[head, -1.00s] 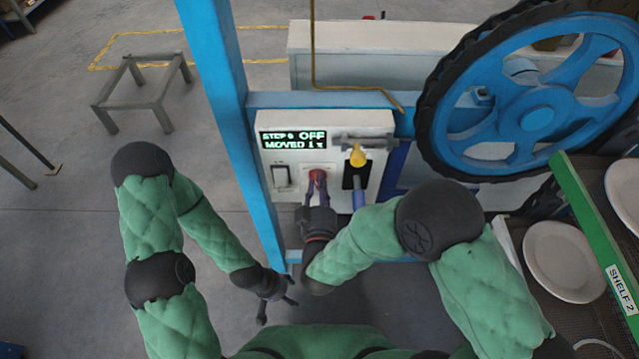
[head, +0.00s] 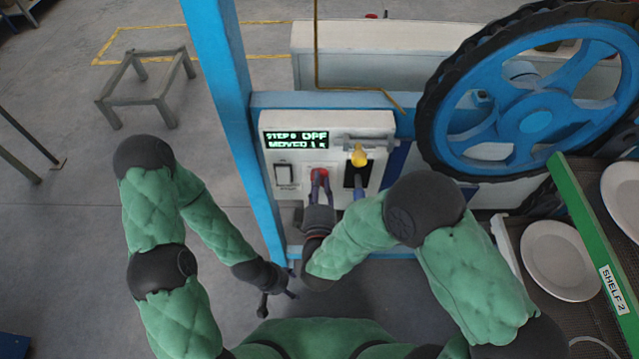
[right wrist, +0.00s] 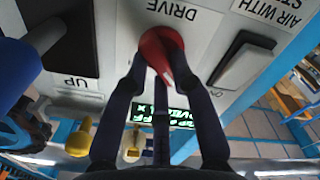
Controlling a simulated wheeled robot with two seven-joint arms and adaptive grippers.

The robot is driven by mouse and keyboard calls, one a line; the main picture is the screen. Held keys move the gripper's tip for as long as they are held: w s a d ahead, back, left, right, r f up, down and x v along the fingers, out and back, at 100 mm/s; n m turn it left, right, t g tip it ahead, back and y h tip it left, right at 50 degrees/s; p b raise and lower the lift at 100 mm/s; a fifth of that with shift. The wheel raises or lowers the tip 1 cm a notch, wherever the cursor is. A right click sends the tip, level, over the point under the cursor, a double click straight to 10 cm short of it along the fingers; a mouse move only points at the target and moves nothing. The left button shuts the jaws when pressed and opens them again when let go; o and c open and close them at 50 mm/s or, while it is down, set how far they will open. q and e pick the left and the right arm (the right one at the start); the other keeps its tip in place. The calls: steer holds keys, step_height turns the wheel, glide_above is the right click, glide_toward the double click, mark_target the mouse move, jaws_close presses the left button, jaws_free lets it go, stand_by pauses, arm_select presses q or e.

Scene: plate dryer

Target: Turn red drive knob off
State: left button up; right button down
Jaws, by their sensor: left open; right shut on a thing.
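The red drive knob (head: 318,173) is on the white control panel (head: 376,128), below a lit display (head: 295,139) that appears to read "STEP 0 OFF MOVED 1 x". In the right wrist view the knob (right wrist: 157,47) is a red disc with a raised grip, next to the upside-down word DRIVE. My left gripper (head: 278,296) is open and empty, low and away from the panel.
A rocker switch (head: 285,174) is left of the knob. A blue post (head: 228,110) stands left of the panel. A large blue wheel (head: 536,122) and a shelf with white plates (head: 562,260) are at right.

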stand_by(0.3)
steer(key=c, duration=1)
jaws_free()
steer(key=shift+c, duration=0.2)
steer(key=s, duration=1.2)
